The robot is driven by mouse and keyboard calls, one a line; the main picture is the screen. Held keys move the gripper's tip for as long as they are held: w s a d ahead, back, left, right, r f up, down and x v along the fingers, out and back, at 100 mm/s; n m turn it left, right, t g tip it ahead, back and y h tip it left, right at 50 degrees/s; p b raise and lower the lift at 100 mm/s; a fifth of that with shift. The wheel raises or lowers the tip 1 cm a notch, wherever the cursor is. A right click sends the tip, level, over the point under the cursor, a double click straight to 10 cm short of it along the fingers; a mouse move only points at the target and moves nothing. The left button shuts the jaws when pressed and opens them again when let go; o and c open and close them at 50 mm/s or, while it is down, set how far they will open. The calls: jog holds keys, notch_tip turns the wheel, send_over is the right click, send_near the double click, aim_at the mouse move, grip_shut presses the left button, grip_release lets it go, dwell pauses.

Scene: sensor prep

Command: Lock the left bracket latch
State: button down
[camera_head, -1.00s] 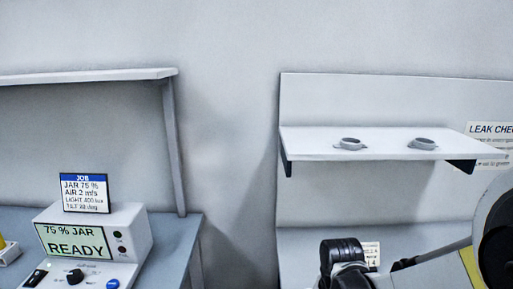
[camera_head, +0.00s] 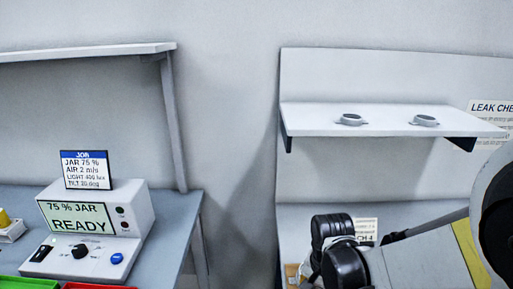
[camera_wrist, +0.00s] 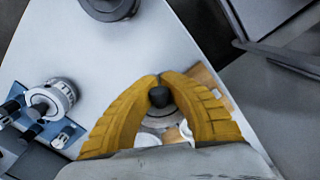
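My gripper (camera_wrist: 160,78) has two yellow ribbed fingers whose tips come together in the wrist view. A dark round knob (camera_wrist: 159,97) shows in the small gap just behind the tips. A pale round base lies below it, and I cannot tell whether the fingers touch the knob. No latch can be clearly made out. At the left of the wrist view, a silver cylinder (camera_wrist: 58,97) with markings sits by a blue plate (camera_wrist: 68,134) with black parts, apart from my fingers. I cannot tell whether this is the left bracket. In the head view my arm covers the lower right.
A white shelf (camera_head: 390,128) on the wall holds two grey round pieces, left (camera_head: 351,119) and right (camera_head: 424,120). A grey round part (camera_wrist: 109,5) is at the wrist view's top.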

aim_at(319, 286)
jog(key=shift+r, duration=0.1)
jog(key=shift+w+r+p, duration=0.15)
jog(key=shift+r+p, duration=1.05)
jog(key=shift+r, duration=0.3)
jog(key=shift+w+r+p, duration=0.15)
jog(key=shift+r+p, duration=1)
jog(key=shift+r, duration=0.3)
